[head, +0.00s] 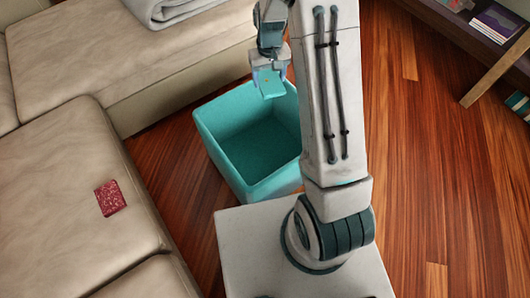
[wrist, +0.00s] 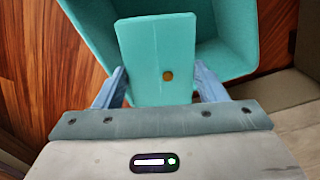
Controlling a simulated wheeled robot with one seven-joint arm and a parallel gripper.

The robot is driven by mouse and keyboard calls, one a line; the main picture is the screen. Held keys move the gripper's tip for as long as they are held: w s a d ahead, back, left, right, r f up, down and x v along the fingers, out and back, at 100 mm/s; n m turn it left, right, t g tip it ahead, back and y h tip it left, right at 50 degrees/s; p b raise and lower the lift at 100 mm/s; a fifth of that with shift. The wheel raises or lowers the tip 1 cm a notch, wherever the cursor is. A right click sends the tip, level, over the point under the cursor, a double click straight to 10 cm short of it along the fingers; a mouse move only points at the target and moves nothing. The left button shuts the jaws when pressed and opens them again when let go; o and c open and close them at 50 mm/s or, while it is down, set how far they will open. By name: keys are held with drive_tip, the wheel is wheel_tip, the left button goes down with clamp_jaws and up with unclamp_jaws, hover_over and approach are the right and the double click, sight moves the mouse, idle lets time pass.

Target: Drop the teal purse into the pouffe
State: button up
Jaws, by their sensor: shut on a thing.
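The teal purse (wrist: 157,50) is a flat rectangular piece with a small gold-brown dot. My gripper (wrist: 160,88) is shut on it, one finger on each side, and the purse sticks out past the fingertips. In the head view my gripper (head: 268,76) holds the purse (head: 270,84) above the far part of the pouffe. The pouffe (head: 222,150) is an open teal box on the wood floor, and its inside looks empty where it shows. My arm hides its right side. In the wrist view the pouffe (wrist: 88,30) lies behind the purse.
A beige sofa (head: 60,160) runs along the left and back, close to the pouffe. A red patterned item (head: 110,198) lies on its seat, and a folded grey blanket (head: 170,8) lies at the back. A shelf with books (head: 495,22) stands at upper right. The floor at right is clear.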

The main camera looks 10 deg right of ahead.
wheel_tip(320, 180, down, 16)
drive_tip(key=b, duration=0.9)
drive_tip(key=shift+w+b, duration=0.35)
drive_tip(key=shift+b, duration=0.05)
drive_tip(key=shift+r, duration=0.1)
drive_tip(key=o, duration=1.1)
drive_tip(key=shift+r, duration=0.1)
wheel_tip(320, 180, up, 14)
drive_tip(key=p, duration=0.5)
drive_tip(key=shift+f, duration=0.2)
